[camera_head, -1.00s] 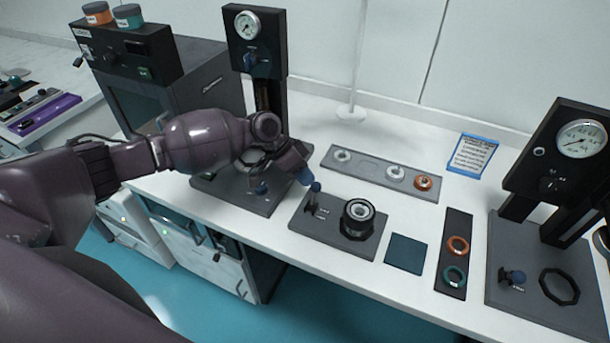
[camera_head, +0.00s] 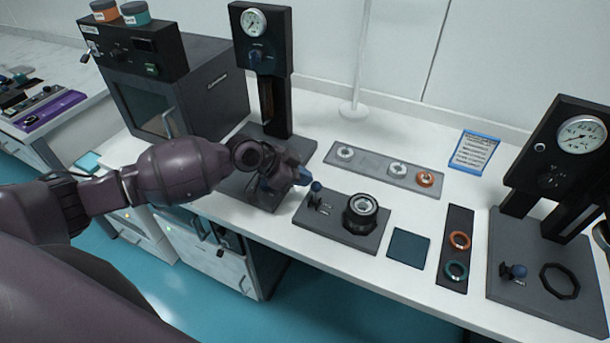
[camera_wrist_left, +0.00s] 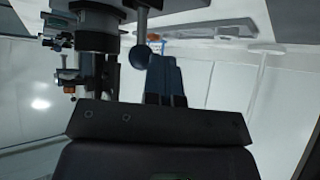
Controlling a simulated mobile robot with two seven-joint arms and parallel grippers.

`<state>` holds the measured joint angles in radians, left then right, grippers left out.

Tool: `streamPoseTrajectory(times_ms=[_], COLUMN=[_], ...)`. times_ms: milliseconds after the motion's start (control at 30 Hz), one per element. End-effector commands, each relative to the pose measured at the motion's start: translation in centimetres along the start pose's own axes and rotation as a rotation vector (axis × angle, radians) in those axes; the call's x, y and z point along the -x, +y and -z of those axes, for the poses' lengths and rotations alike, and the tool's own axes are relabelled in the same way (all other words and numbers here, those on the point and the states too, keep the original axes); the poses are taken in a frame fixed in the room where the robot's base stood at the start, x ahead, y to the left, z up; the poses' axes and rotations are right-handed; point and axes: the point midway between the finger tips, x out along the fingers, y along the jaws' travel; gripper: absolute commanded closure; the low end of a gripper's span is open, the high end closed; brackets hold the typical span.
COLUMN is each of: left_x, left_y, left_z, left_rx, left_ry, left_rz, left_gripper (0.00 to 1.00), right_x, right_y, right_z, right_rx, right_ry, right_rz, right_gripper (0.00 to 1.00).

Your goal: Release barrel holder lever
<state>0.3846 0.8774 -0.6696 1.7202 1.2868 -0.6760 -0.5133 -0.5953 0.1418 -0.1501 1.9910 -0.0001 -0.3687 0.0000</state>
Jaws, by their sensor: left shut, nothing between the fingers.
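The barrel holder (camera_head: 338,236) is a dark plate on the white bench. A ribbed black barrel (camera_head: 361,216) with a light inner ring stands upright on it. The holder lever, with a blue ball knob (camera_head: 316,187), rises at the plate's left end. My left gripper (camera_head: 301,180) is shut and empty, just left of the knob; contact cannot be told. In the left wrist view, the blue fingers (camera_wrist_left: 165,80) are together, with the ball knob (camera_wrist_left: 140,57) close beside them. The dark barrel (camera_wrist_left: 94,35) shows further left. My right gripper is not in view.
A press with a gauge (camera_head: 254,22) stands behind my left gripper. A grey tray (camera_head: 375,178) with rings lies behind the holder. A teal mat (camera_head: 408,246), a ring strip (camera_head: 443,274) and another gauge press (camera_head: 581,137) are to the right.

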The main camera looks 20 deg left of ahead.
Motion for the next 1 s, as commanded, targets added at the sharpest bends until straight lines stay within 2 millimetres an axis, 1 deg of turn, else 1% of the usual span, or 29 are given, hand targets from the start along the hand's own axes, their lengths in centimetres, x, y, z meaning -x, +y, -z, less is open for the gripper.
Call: streamPoseTrajectory(times_ms=[33,100,400,600,833,1000], left_x=[0.0,0.1,0.6,0.8,1.0,1.2], left_y=[0.5,0.8,2.1,2.6,2.5,2.4], left_z=[-0.6,-0.9,-1.7,-2.0,-1.7,-1.4], left_rx=[-0.023,-0.062,-0.199,-0.256,-0.254,-0.255], left_ry=[0.024,0.062,0.199,0.257,0.254,0.255], left_rz=[0.021,0.054,0.176,0.227,0.225,0.225], left_gripper=[1.00,1.00,1.00,1.00,1.00,1.00], right_x=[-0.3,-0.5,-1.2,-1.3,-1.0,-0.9], right_y=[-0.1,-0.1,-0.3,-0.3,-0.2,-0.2], right_z=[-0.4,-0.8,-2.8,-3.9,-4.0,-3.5], right_rx=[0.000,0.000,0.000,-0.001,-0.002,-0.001], right_ry=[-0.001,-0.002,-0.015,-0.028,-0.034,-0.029], right_rz=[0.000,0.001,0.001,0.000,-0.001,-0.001], right_gripper=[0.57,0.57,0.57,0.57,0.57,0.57])
